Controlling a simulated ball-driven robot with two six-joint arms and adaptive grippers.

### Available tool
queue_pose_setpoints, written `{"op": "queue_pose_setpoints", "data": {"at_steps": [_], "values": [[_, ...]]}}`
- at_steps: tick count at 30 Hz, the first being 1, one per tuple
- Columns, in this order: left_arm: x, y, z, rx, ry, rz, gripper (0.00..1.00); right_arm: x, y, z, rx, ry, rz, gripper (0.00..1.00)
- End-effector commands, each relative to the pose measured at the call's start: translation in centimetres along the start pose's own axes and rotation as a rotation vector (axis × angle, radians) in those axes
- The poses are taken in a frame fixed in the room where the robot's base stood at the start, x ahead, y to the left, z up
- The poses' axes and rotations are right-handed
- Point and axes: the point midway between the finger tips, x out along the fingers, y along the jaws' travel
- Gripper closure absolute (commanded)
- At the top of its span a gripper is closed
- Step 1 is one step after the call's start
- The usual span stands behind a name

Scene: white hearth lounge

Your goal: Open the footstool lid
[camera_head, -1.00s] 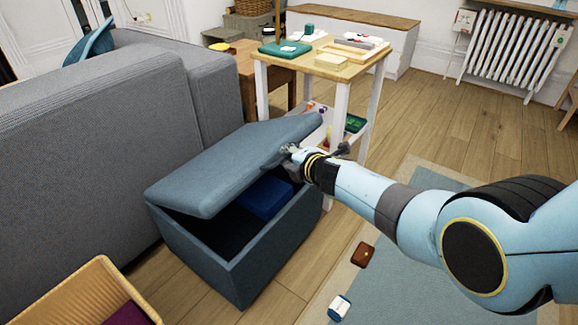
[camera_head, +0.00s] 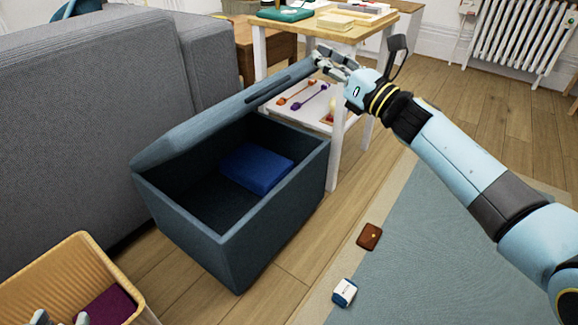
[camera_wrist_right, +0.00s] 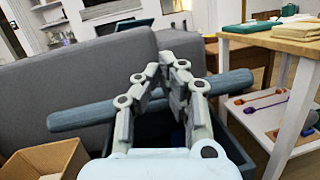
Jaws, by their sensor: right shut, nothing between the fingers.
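The footstool (camera_head: 225,250) is a blue-grey upholstered box beside the grey sofa. Its lid (camera_head: 215,108) is raised and tilted up on the sofa side, leaving the dark inside in view. A folded blue cloth-like item (camera_head: 256,168) lies inside. My right gripper (camera_head: 326,60) is shut and empty at the lid's upper right end; whether it touches is hard to tell. In the right wrist view, the gripper (camera_wrist_right: 165,65) stands before the lid (camera_wrist_right: 85,115), seen nearly edge-on. Grey tips of my left gripper (camera_head: 62,317) show at the bottom left; the rest is out of frame.
A white side table with a wooden top (camera_head: 345,34) stands close behind the footstool. A wicker basket (camera_head: 60,262) holds purple cloth. A brown wallet-like item (camera_head: 369,237) and a small white-and-blue box (camera_head: 344,292) lie on the right near the rug (camera_head: 440,250).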

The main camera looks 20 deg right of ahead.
Motion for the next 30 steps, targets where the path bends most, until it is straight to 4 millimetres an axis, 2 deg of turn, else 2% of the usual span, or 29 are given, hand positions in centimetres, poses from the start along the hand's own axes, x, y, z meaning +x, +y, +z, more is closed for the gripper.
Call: {"op": "queue_pose_setpoints", "data": {"at_steps": [1,4,8,12,15,20,26,30], "values": [[0.0,0.6,0.9,0.001,0.049,0.004,0.60,-2.5,-0.1,-4.1,-0.048,0.009,0.028,1.00],[-0.3,1.0,-1.4,0.003,0.163,0.007,0.60,-5.5,0.7,-6.9,-0.131,-0.003,0.089,1.00],[-1.0,1.6,-2.1,0.002,0.233,0.010,0.60,-9.2,1.5,-11.3,-0.157,0.018,0.144,1.00],[-1.6,2.0,-0.2,-0.002,0.215,0.015,0.60,-12.1,1.5,-15.8,-0.148,0.074,0.162,1.00],[-2.0,2.3,1.6,-0.005,0.182,0.019,0.60,-13.4,1.2,-18.0,-0.139,0.109,0.159,1.00],[-2.0,2.3,1.6,-0.004,0.189,0.020,0.60,-13.6,1.3,-18.6,-0.134,0.118,0.158,1.00],[-1.4,2.2,-1.2,0.006,0.300,0.019,0.60,-11.7,1.5,-18.6,-0.133,0.114,0.157,1.00],[-1.1,2.2,-4.2,0.018,0.421,0.020,0.60,-9.4,1.9,-19.0,-0.134,0.114,0.156,1.00]]}}
